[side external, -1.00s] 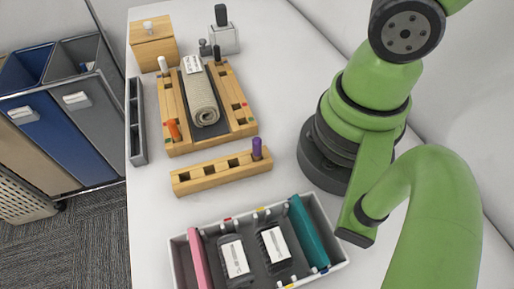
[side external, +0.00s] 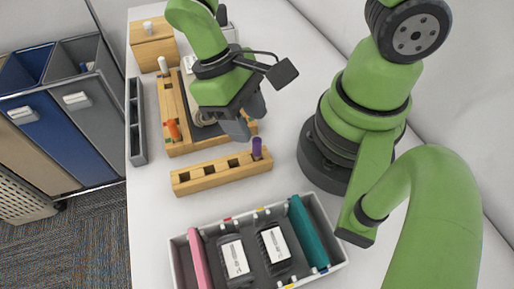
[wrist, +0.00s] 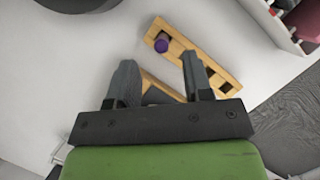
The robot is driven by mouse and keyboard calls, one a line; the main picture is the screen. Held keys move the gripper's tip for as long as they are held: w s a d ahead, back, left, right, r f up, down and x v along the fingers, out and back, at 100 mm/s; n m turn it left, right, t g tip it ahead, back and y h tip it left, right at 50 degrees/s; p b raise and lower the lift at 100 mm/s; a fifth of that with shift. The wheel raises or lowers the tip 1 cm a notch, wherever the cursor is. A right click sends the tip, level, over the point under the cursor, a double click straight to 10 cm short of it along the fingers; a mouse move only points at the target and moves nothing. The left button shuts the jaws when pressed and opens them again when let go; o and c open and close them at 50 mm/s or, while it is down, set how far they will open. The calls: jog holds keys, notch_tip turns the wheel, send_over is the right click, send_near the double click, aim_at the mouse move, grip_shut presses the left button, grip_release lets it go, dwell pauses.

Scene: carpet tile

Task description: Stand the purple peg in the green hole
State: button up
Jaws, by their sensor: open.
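The purple peg (side external: 257,147) stands upright in the rightmost hole of the small wooden block (side external: 222,171). In the wrist view the peg (wrist: 161,45) shows end-on near one end of the block (wrist: 205,62). My gripper (side external: 248,118) is open and empty, above and just behind the peg in the side view. In the wrist view its fingers (wrist: 158,66) are apart, with the peg beyond their tips. The larger wooden frame (side external: 176,117) lies behind the block, partly hidden by my gripper. I cannot make out the green hole.
An orange peg (side external: 173,129) and a white peg (side external: 163,66) stand in the frame's left side. A grey tray (side external: 338,259) with dark items, a pink bar and a teal bar lies in front. A wooden box (side external: 152,51) is at the back. A narrow dark tray (side external: 136,120) borders the left edge.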

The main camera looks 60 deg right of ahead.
aim_at(257, 139)
jog(key=shift+x, duration=3.3)
jog(key=shift+r, duration=0.1)
grip_shut()
